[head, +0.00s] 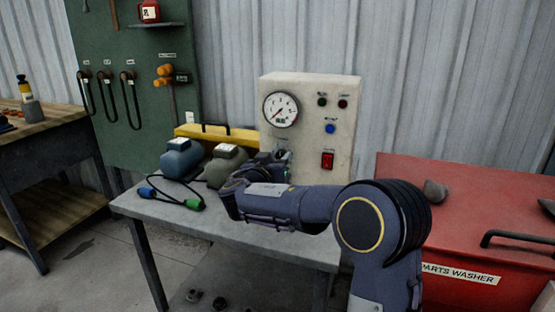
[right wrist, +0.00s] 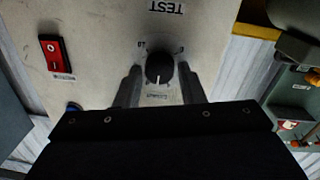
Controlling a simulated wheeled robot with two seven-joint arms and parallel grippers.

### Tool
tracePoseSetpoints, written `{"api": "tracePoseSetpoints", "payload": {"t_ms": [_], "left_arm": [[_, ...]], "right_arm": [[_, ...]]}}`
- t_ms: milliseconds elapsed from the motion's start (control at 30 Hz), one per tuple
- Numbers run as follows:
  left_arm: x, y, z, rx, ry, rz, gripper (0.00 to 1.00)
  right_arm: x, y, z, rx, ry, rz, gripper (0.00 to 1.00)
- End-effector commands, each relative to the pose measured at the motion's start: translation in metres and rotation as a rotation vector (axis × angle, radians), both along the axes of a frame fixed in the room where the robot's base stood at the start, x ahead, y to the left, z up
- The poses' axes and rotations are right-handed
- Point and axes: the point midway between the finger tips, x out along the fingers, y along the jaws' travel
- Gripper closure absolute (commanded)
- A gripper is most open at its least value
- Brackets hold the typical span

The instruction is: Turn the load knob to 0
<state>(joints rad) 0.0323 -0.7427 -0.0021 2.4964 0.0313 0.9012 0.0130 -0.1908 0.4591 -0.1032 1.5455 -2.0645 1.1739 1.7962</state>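The tester panel (head: 341,128) is a beige box standing on the bench. Its black load knob (right wrist: 159,66) shows in the right wrist view, where the panel appears upside down. A small light pointer mark on the knob points toward the bottom of that picture, away from the end marks, which look like 10 at upper left and 0 at upper right. My right gripper (right wrist: 159,72) is open, with one finger on each side of the knob; whether they touch it I cannot tell. In the head view my right arm and gripper (head: 270,168) largely hide the knob. My left gripper is out of view.
The panel carries a gauge (head: 281,109), a blue button (head: 330,128) and a red switch (head: 327,160). A red parts washer (head: 480,215) stands right.

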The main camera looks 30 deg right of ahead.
Motion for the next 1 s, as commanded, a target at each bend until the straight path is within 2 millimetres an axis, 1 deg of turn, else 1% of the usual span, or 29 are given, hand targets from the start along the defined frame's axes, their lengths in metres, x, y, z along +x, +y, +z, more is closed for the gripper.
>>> {"api": "tracePoseSetpoints", "payload": {"t_ms": [33, 200, 233, 433, 567, 767, 1000], "left_arm": [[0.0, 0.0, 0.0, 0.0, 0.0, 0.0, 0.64], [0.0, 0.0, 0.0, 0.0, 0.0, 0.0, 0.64], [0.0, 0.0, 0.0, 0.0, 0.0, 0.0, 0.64], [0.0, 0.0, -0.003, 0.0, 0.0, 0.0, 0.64], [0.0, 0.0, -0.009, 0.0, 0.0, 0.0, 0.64], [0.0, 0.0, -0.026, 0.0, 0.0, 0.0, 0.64], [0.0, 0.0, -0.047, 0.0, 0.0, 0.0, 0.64]], "right_arm": [[0.0, 0.0, 0.0, 0.0, 0.0, 0.0, 0.71], [0.0, 0.0, 0.0, 0.0, 0.0, 0.0, 0.93], [0.0, 0.0, 0.0, 0.0, 0.0, 0.0, 0.95], [0.0, 0.0, -0.001, -0.01, 0.011, 0.0, 0.95], [0.0, 0.001, -0.002, -0.034, 0.039, 0.001, 0.95], [0.0, 0.001, -0.005, -0.114, 0.132, 0.002, 0.95], [0.0, 0.001, -0.005, -0.253, 0.296, 0.001, 0.95]]}}
